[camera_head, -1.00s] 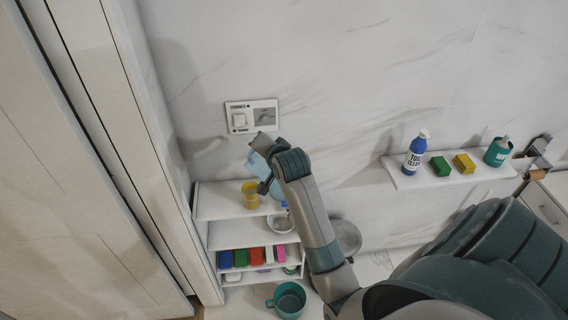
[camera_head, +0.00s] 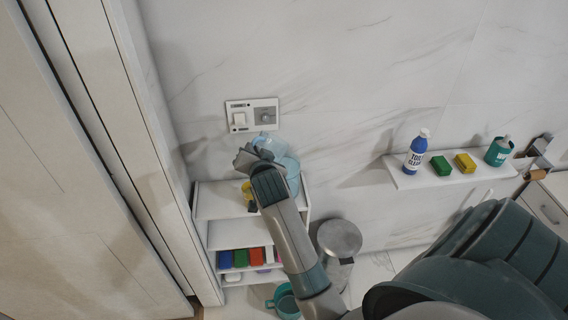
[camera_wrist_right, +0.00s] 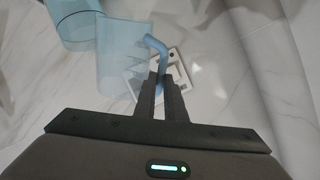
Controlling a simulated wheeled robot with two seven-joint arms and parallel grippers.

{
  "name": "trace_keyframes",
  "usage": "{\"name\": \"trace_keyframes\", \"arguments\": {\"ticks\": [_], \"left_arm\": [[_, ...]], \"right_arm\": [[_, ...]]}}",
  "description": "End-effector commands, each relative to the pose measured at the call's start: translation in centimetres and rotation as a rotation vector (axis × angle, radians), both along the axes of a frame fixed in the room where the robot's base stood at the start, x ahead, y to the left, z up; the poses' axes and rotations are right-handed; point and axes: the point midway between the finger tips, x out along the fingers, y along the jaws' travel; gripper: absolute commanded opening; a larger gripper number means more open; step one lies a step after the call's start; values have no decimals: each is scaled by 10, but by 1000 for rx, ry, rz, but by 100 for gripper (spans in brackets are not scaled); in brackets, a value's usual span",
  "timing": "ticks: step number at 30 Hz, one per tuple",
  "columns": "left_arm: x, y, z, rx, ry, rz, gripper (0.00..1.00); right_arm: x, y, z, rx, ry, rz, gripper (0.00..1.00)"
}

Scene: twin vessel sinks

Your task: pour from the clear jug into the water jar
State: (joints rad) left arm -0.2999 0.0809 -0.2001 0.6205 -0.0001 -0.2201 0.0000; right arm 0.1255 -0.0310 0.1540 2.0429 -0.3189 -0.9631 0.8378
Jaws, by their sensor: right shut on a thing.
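The clear jug, pale blue and see-through, shows in the wrist view (camera_wrist_right: 120,62) with its curved handle between my right gripper's fingers (camera_wrist_right: 162,85). In the head view the jug (camera_head: 267,142) is held up just beyond my right gripper (camera_head: 256,154) and looks tilted. The water jar, also pale blue, stands on the top shelf (camera_head: 293,178), partly hidden by my arm and the jug. In the wrist view the jar (camera_wrist_right: 70,22) is at upper left, overlapping the jug's edge; I cannot tell whether they touch. No flowing water can be made out. My left gripper is not in view.
A white shelf unit (camera_head: 222,201) holds a yellow cup (camera_head: 246,188) and several coloured blocks. A teal mug (camera_head: 285,302) is below, and a round metal bin (camera_head: 340,238) stands to the right. A wall switch panel (camera_head: 252,115) is behind the jug. A wall shelf (camera_head: 450,178) holds bottles and sponges.

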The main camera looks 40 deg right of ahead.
Motion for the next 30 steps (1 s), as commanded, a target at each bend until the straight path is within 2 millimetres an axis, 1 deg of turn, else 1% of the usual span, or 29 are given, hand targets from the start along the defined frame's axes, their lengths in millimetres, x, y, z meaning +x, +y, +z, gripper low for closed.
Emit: {"name": "trace_keyframes", "arguments": {"ticks": [8, 14, 18, 22, 25, 30], "left_arm": [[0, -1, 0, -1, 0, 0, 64], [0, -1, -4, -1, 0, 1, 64], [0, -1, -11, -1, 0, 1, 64], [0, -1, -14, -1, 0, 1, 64], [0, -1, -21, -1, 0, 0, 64], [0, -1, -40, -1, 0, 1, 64]], "right_arm": [[0, 0, 1, 0, -1, 0, 0], [0, 3, -3, -25, -2, 1, 0], [-1, 8, -7, -77, -3, 3, 0], [-1, 13, -3, -155, -7, 4, 0], [-1, 18, -2, -232, -9, 4, 0], [-2, 22, -11, -328, -15, 4, 0]]}}
